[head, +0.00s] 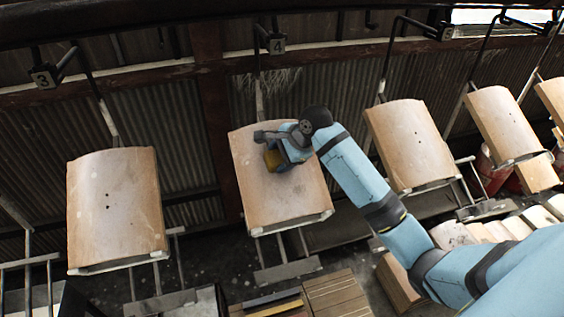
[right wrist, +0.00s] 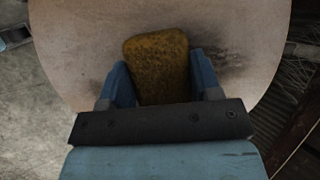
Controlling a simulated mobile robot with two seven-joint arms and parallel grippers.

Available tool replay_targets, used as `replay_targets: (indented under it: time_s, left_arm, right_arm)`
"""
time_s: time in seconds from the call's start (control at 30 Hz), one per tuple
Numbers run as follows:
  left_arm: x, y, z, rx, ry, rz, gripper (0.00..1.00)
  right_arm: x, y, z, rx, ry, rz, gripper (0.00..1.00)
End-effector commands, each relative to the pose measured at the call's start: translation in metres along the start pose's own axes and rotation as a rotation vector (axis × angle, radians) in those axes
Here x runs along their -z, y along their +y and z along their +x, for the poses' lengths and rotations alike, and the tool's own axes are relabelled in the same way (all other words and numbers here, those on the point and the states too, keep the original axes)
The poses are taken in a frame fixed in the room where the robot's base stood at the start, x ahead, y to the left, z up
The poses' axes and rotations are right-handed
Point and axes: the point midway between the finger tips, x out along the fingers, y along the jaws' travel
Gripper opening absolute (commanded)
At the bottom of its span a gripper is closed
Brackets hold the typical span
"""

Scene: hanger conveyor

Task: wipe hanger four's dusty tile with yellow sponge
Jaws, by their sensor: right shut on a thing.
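Hanger four's tile (head: 287,205) is a curved tan tile hanging under the plate marked 4 (head: 277,44), in the middle of the head view. My right gripper (head: 276,153) is over the tile's upper middle, shut on the yellow sponge (head: 272,160). In the right wrist view the sponge (right wrist: 158,66) is between the blue fingers, against or just above the tile (right wrist: 85,45); I cannot tell which. A dark dusty smudge (right wrist: 228,60) shows on the tile right of the sponge, and a fainter one to its left. My left gripper is not in view.
Tile three (head: 113,205) hangs at the left under plate 3 (head: 43,77). Another tile (head: 411,145) hangs close on the right, near my right arm, with more beyond. Wooden boxes (head: 338,295) stand below.

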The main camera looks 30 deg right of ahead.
Motion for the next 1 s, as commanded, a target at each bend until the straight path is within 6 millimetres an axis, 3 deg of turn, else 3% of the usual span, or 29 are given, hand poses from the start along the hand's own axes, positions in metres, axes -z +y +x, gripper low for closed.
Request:
replay_targets:
  time_s: [0.2, 0.43, 1.0]
  left_arm:
    - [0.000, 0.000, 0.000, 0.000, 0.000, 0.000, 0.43]
    - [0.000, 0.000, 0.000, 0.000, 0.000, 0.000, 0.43]
    - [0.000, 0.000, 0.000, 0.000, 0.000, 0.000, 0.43]
  right_arm:
    - [0.002, -0.020, -0.001, 0.001, -0.001, 0.000, 0.39]
    - [0.003, -0.027, -0.001, 0.001, -0.001, 0.000, 0.39]
    - [0.006, -0.064, -0.004, 0.001, -0.001, 0.000, 0.39]
